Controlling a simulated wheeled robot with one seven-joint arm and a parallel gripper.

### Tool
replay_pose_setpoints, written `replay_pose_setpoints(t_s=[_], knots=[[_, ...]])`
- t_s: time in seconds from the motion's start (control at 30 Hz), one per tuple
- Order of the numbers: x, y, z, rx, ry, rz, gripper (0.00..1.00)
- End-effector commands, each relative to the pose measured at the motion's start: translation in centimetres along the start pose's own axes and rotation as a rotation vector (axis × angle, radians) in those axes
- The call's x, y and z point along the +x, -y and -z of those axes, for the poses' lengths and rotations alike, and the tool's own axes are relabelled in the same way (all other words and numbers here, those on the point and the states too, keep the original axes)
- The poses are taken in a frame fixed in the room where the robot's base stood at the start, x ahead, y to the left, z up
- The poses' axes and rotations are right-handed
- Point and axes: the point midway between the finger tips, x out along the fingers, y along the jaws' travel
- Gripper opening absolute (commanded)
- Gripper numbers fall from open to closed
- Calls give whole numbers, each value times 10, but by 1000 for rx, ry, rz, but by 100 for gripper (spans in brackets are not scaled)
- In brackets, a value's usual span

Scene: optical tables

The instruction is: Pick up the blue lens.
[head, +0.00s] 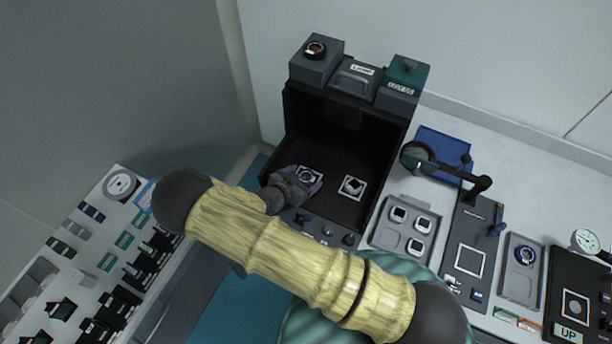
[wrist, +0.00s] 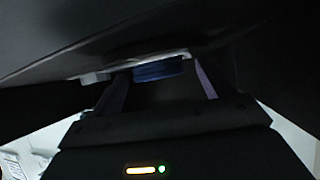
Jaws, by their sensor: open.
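The blue lens (head: 308,176) lies on a white-outlined square in the black open-fronted box, left of the middle. It is partly hidden behind my gripper (head: 304,181) in the head view. In the wrist view the blue lens (wrist: 158,70) shows as a dark blue disc edge, seen between the two fingers of my gripper (wrist: 158,82). The fingers are open, with a gap on each side of the lens in the wrist view. Whether they touch it is too dark to tell.
The black box (head: 342,121) has walls around its floor, and a second square part (head: 352,186) lies to the right. A magnifier (head: 417,158) stands right of the box. A grey tray (head: 388,240) holds several square parts. Another table (head: 62,212) with small items is at left.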

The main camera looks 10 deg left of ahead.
Motion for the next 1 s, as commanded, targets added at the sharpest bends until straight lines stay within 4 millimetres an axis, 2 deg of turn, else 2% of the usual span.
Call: replay_pose_setpoints(t_s=[0.43, 0.6, 0.7, 0.77, 1.0], knots=[[0, 0, 0, 1, 0, 0, 79], [0, 0, 0, 1, 0, 0, 46], [0, 0, 0, 1, 0, 0, 30], [0, 0, 0, 1, 0, 0, 26], [-1, 0, 1, 2, 0, 0, 26]])
